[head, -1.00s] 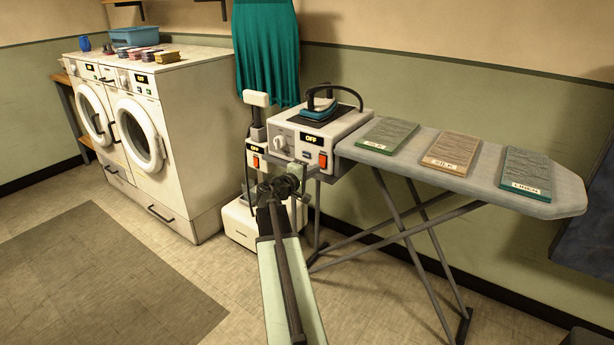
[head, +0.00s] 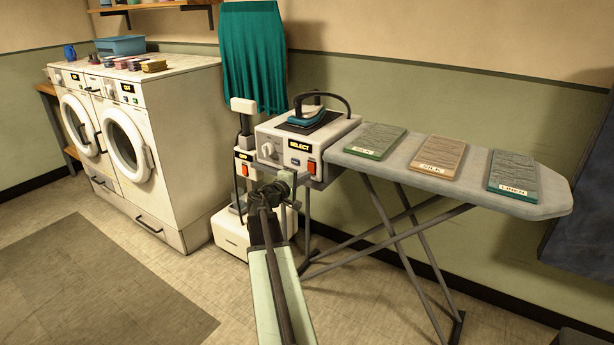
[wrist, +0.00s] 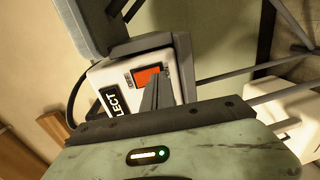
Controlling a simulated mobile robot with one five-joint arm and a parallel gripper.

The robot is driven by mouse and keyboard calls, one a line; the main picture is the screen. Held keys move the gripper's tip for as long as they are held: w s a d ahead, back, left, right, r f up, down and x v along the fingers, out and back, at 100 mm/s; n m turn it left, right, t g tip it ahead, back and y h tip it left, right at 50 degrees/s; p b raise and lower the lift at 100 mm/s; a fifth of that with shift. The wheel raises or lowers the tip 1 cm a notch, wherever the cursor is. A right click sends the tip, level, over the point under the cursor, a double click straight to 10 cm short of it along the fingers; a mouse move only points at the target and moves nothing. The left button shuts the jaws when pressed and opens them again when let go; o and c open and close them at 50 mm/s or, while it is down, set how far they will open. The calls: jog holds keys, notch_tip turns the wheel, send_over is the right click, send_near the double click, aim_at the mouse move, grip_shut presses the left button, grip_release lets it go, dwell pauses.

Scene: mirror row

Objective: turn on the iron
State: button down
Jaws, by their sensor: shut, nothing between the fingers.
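The iron (head: 307,117), teal and dark with a black handle, rests on top of a white station (head: 268,134) at the left end of the ironing board. The station's black display (head: 300,145) reads SELECT. A white dial (head: 267,150) is on its front left and a red-orange switch (head: 312,167) on its front right. In the wrist view the switch (wrist: 146,75) is partly covered by my gripper (wrist: 158,82), which is shut and empty. Its tips are at or close to the switch; contact cannot be told. In the head view my gripper (head: 287,178) is in front of the station.
The ironing board (head: 475,198) carries a green, a tan and a teal cloth panel with labels. A white upright device (head: 230,236) with its own red switch stands left of the station. Two white washers (head: 170,130) stand further left. Open floor lies front left.

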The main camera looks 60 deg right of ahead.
jog(key=a+f+b, duration=0.1)
jog(key=a, duration=1.1)
jog(key=shift+a+f, duration=0.25)
jog(key=shift+a, duration=0.1)
